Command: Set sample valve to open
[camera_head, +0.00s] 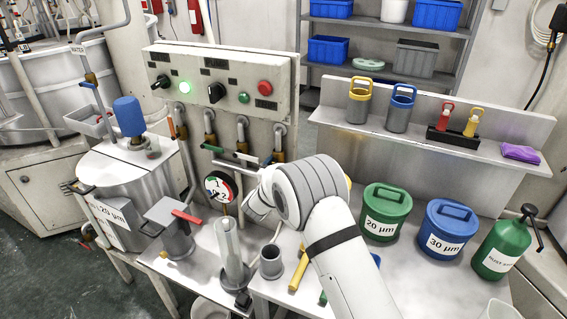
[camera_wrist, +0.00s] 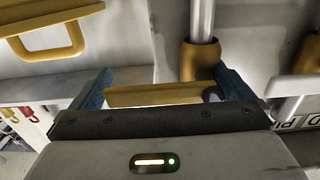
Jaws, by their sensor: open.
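A yellow lever (camera_wrist: 150,95) lies across the space between the two blue fingers of my gripper (camera_wrist: 165,92) in the wrist view. A brass valve body (camera_wrist: 200,60) on a grey pipe stands just behind it. The fingers are apart, one near each end of the lever; I cannot tell if they touch it. I see no label naming it the sample valve. In the head view my arm hides the fingertips and this lever. Other pipes below the control panel carry an orange lever (camera_head: 171,125), a green lever (camera_head: 213,149) and a pale lever (camera_head: 246,158).
The control panel (camera_head: 222,75) stands above the pipes. A dial gauge (camera_head: 219,187), a clear cylinder (camera_head: 229,246) and a grey cup (camera_head: 271,263) stand close to my arm. Green (camera_head: 386,212) and blue (camera_head: 446,230) lidded pots stand on the right.

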